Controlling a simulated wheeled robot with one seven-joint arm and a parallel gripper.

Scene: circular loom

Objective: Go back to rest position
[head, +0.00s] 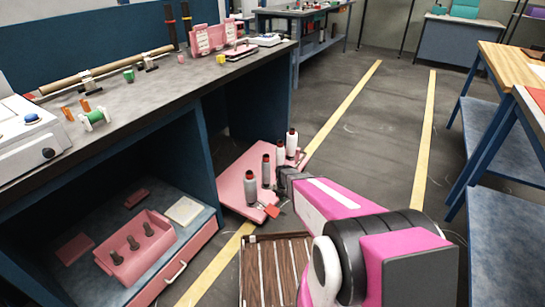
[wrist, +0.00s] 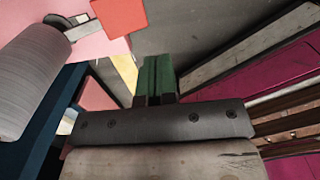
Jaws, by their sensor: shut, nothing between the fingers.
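My pink and black arm (head: 345,205) reaches forward from the lower right in the head view, low over the floor. Its end is beside a pink platform (head: 235,180) that carries several grey-white bobbins with dark red tops (head: 251,188). In the wrist view my gripper (wrist: 154,76) shows green fingers pressed together with nothing between them. A large grey-white bobbin (wrist: 38,80) is close on the left of that view, apart from the fingers. A red-orange piece (wrist: 118,15) lies at the platform's edge beyond the fingertips.
A dark-topped workbench (head: 150,85) with machine parts runs along the left. A slatted wooden crate (head: 270,265) sits beside my arm. Blue-framed tables (head: 475,130) stand right. The floor aisle (head: 385,110) between yellow lines is clear.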

